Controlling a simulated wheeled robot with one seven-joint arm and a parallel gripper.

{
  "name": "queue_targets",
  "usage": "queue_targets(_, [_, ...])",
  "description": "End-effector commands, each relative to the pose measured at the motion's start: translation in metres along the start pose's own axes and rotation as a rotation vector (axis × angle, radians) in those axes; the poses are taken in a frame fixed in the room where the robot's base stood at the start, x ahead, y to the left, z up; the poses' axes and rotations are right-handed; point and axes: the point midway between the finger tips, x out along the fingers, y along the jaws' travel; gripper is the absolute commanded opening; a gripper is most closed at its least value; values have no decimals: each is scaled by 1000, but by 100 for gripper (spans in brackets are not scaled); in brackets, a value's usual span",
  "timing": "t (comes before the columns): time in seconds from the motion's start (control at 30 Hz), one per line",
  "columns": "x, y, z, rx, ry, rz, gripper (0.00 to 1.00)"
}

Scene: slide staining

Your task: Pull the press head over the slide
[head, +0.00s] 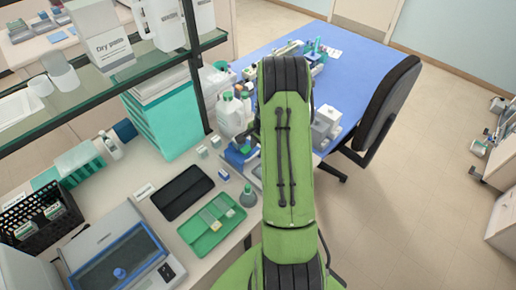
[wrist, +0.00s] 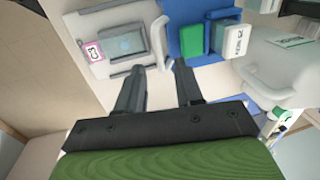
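In the wrist view my gripper (wrist: 158,72) is open, with two dark fingers apart and nothing visible between them. Just beyond the fingertips is a pale grey device holding a slide with a pink "C3" label (wrist: 92,51). The slide's bluish area (wrist: 125,44) is uncovered. A pale grey U-shaped handle (wrist: 157,42), which looks like the press head's, stands at the device's right side, close to the fingertips. I cannot tell whether a finger touches it. In the head view my green arm hides the gripper and most of the device.
Right of the device are a blue holder (wrist: 180,48) with a green block (wrist: 196,38) and a small white box (wrist: 232,40). A large white bottle (wrist: 285,70) stands close on the right.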

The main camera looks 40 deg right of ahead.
Motion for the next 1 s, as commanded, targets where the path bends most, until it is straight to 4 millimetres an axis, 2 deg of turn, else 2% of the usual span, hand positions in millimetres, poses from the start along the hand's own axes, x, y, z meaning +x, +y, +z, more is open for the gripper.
queue_targets(0.13, [16,0,0,-1,-1,1,36])
queue_targets(0.4, [20,0,0,-1,1,0,36])
queue_targets(0.63, [20,0,0,-1,0,0,2])
queue_targets(0.67, [20,0,0,-1,0,0,0])
queue_targets(1.0, [19,0,0,-1,0,0,0])
